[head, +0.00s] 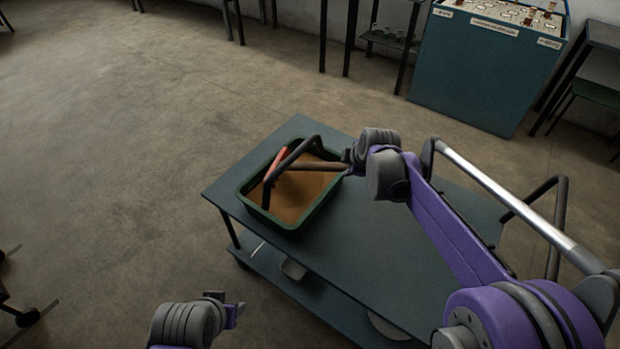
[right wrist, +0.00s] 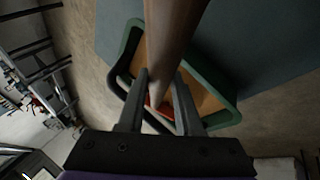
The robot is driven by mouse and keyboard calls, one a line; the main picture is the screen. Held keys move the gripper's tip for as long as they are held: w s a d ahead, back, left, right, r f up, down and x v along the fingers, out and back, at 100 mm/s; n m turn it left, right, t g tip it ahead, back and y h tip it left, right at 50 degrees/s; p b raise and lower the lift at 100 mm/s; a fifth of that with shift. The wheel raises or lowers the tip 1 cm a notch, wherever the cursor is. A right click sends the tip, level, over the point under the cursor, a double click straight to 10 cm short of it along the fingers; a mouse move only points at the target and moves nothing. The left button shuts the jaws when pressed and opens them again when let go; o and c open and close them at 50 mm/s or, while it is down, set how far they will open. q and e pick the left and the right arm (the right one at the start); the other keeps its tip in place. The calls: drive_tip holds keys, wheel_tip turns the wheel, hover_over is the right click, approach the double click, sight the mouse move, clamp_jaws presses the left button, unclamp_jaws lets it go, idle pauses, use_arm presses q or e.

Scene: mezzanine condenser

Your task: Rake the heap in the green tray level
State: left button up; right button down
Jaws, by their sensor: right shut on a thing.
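The green tray (head: 318,219) sits on the trolley top and holds an orange-brown heap (head: 292,207); its surface looks darker and rounded toward the right side. The tray also shows in the right wrist view (right wrist: 226,118). My right gripper (head: 350,161) is at the tray's right edge, shut on the wooden handle of a rake (head: 322,167). The handle runs between the fingers in the right wrist view (right wrist: 172,40). The rake's red head (head: 274,166) is at the tray's left side; I cannot tell whether it touches the heap. My left gripper (head: 234,306) is empty, low and away from the trolley.
The trolley top (head: 365,235) is bare right of the tray; a lower shelf (head: 318,300) holds pale items. A blue console (head: 482,75) stands behind. Open floor (head: 110,150) lies left.

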drive_tip(key=shift+d, duration=0.1)
drive_tip(key=s+d, duration=0.5)
drive_tip(key=d, duration=0.3)
drive_tip(key=shift+s+p, duration=0.3)
drive_tip(key=shift+p, duration=0.05)
idle(0.6)
idle(0.3)
drive_tip(key=shift+w+a+p, duration=0.1)
drive_tip(key=shift+w+a, duration=0.85)
drive_tip(key=shift+a, duration=0.4)
drive_tip(key=shift+w+a+p, duration=0.1)
drive_tip(key=shift+w+a, duration=0.8)
drive_tip(key=shift+a, duration=0.5)
drive_tip(key=shift+w+a+p, duration=0.1)
drive_tip(key=shift+w+a, duration=0.85)
drive_tip(key=shift+a, duration=0.4)
drive_tip(key=s+d, duration=0.5)
drive_tip(key=d, duration=0.3)
drive_tip(key=shift+s+d, duration=0.15)
drive_tip(key=shift+s, duration=0.2)
